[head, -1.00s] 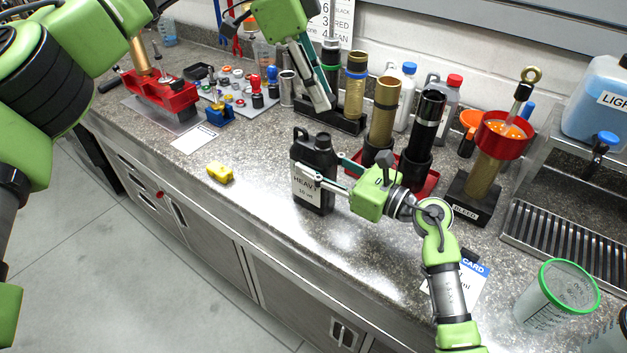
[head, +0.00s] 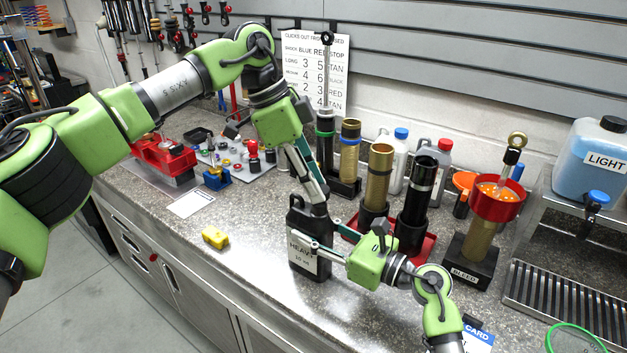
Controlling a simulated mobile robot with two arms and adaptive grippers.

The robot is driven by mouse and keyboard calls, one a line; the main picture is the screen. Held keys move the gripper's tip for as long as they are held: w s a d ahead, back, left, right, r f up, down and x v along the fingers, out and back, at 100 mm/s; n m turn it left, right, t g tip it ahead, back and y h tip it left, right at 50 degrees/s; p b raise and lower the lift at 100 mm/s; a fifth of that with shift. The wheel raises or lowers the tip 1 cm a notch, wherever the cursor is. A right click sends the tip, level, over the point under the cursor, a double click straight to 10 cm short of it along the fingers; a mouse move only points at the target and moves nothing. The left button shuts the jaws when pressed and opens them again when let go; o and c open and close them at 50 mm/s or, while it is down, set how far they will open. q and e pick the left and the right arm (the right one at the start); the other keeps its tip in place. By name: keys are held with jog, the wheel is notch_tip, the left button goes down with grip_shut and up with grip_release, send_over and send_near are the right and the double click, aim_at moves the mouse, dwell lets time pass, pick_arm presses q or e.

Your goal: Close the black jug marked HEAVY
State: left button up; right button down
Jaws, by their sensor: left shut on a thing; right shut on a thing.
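The black jug marked HEAVY (head: 305,262) stands upright near the counter's front edge, with a white label on its front. My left gripper (head: 313,198) points down over the jug's top and is shut on the jug's black cap, which its fingers largely hide. Whether the cap is fully seated cannot be told. My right gripper (head: 328,240) comes from the right and is shut around the jug's body, with one finger across the front by the label and one behind.
Close behind the jug stand gold (head: 379,178) and black (head: 417,195) cylinders on a red tray. The bleed stand (head: 474,245) and a drain grate (head: 560,300) are to the right. The counter left of the jug is mostly clear.

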aim_at(315, 221)
pick_arm(q)
jog(key=shift+f, duration=0.85)
jog(key=shift+f, duration=0.6)
jog(key=m+g, duration=0.1)
jog(key=m, duration=0.1)
jog(key=w+m, duration=0.1)
jog(key=m, duration=0.2)
jog(key=shift+d+g+y, duration=0.15)
jog(key=shift+g+y, duration=0.15)
jog(key=shift+g, duration=0.1)
jog(key=shift+s+m+g, duration=0.15)
jog(key=shift+m+g, duration=0.15)
jog(key=shift+m, duration=0.4)
jog(key=o, duration=0.7)
